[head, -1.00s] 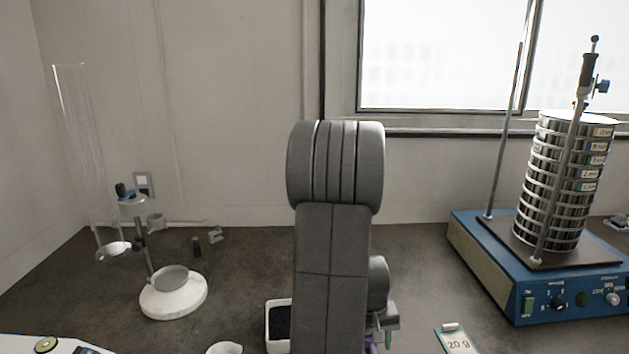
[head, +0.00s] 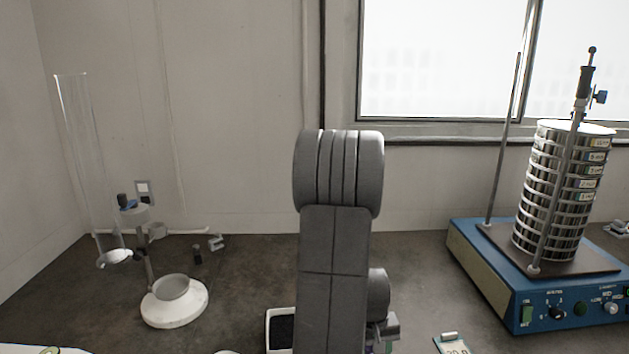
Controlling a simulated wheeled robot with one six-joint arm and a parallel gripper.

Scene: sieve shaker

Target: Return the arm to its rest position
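My arm stands upright in the middle of the head view, its grey links folded in front of the bench. The gripper's fingers cannot be made out; the arm's own links or the lower picture edge hide them. The arm is apart from the sieve shaker (head: 480,270) on the right, a blue box with a tall stack of labelled sieves (head: 552,200) between two rods.
At left stand a clear glass cylinder (head: 85,165) and a white-based stand (head: 180,308). A white tray with dark contents (head: 268,330) lies partly behind my arm. A small labelled card (head: 452,346) lies at the front. Dark bench top (head: 420,270) is free between arm and shaker.

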